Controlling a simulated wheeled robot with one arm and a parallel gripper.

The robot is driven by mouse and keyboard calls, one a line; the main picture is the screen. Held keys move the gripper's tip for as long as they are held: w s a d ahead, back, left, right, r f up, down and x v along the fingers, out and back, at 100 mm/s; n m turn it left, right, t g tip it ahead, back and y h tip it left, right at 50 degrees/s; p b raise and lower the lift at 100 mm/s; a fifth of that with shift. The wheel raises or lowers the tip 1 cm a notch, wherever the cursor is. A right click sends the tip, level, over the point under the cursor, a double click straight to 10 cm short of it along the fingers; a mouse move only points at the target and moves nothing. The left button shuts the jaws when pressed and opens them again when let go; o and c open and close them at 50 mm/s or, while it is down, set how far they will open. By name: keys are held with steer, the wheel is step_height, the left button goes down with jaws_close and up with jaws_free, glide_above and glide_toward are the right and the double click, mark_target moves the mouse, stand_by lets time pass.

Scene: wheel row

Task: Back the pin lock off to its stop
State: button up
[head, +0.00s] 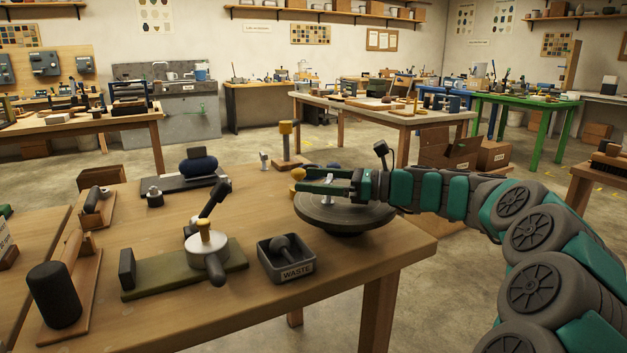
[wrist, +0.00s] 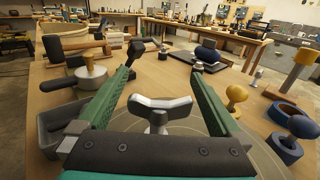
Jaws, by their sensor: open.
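A silver wing-shaped knob (wrist: 158,108), which looks to be the pin lock, stands on a short stem in the wrist view. It sits above the grey round wheel head (head: 345,215), which also shows in the wrist view (wrist: 190,128). My gripper (wrist: 166,62) is open, with one green finger on each side of the knob. The knob is near the palm end of the fingers and I see no clear contact. In the head view my gripper (head: 303,181) reaches level from the right over the wheel head. There the knob is hard to make out between the fingers.
A yellow knob (wrist: 236,93) and a blue ring (wrist: 284,113) stand close on the right in the wrist view. Bare tabletop (head: 130,225) lies beyond.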

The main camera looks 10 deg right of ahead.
mark_target(331, 181)
steer(key=v, duration=0.7)
steer(key=shift+s+d, duration=0.1)
steer(key=shift+d, duration=0.25)
